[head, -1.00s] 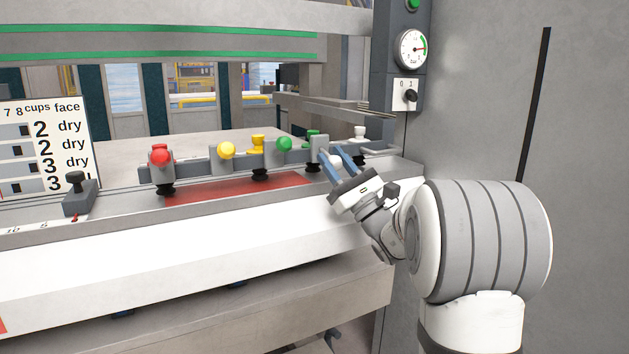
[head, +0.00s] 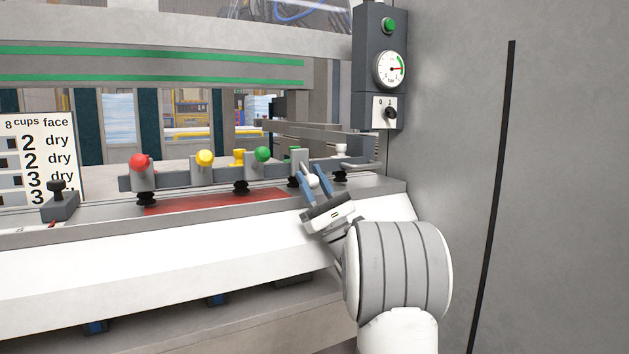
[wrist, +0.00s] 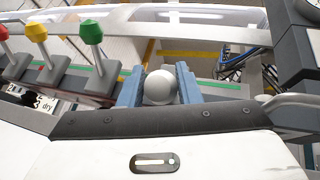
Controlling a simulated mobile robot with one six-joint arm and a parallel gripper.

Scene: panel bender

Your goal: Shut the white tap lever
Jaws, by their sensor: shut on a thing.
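The white tap lever shows as a round white knob (head: 313,181) at the right end of the row of taps on the bar. In the wrist view the white knob (wrist: 160,88) sits between the two blue fingers. My gripper (head: 312,177) is shut on the knob, one finger on each side; it also shows in the wrist view (wrist: 160,85). The lever's stem below the knob is hidden by my gripper.
Red (head: 139,161), yellow (head: 205,158) and green (head: 262,154) tap knobs stand left along the bar. A gauge (head: 391,69) and a switch (head: 390,112) are on the column at right. A lettered board (head: 40,155) stands at far left.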

